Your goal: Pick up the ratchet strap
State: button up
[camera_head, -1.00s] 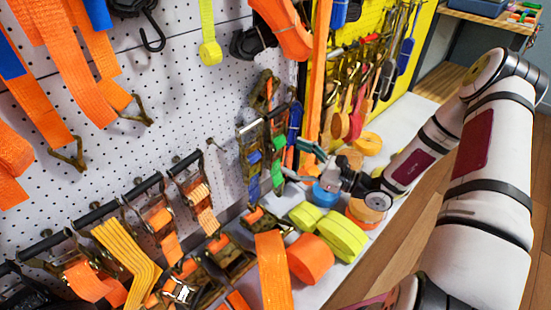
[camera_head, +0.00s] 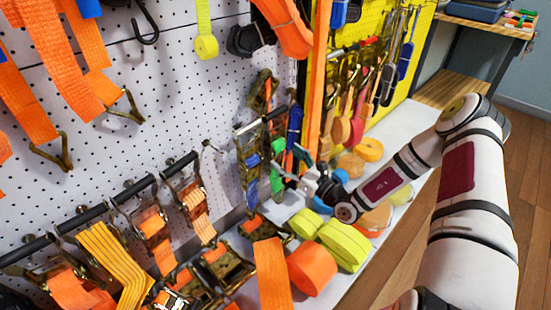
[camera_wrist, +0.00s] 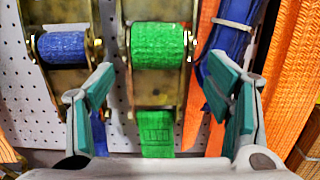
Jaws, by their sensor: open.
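Several ratchet straps hang on the white pegboard. One with green webbing (camera_wrist: 157,45) is straight ahead of my gripper, between the two fingers in the wrist view; its green strap also shows in the head view (camera_head: 278,160). A ratchet strap with blue webbing (camera_wrist: 62,46) hangs just left of it, and it shows in the head view (camera_head: 252,161). My gripper (camera_wrist: 165,95) is open and empty, with teal pads on its fingers. In the head view my gripper (camera_head: 296,165) is close to the green strap's right side. I cannot tell whether it touches.
Folded blue webbing (camera_wrist: 232,40) and orange straps (camera_wrist: 292,85) hang right of the green one. Rolls of yellow webbing (camera_head: 345,243) and orange webbing (camera_head: 312,268) lie on the white shelf below. Orange ratchet straps (camera_head: 152,222) hang along the pegboard at left.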

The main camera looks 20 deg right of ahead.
aim_at(280, 144)
jog(key=shift+b+x, duration=0.95)
jog(key=shift+x, duration=1.7)
jog(key=shift+r, duration=0.3)
grip_shut()
jog(key=shift+r, duration=0.1)
jog(key=shift+r+p, duration=0.8)
jog(key=shift+r, duration=0.55)
jog(key=r+p+v, duration=0.2)
jog(key=p+v, duration=0.2)
jog(key=v, duration=1.4)
jog(key=shift+s+r, duration=0.15)
jog(key=shift+r, duration=0.55)
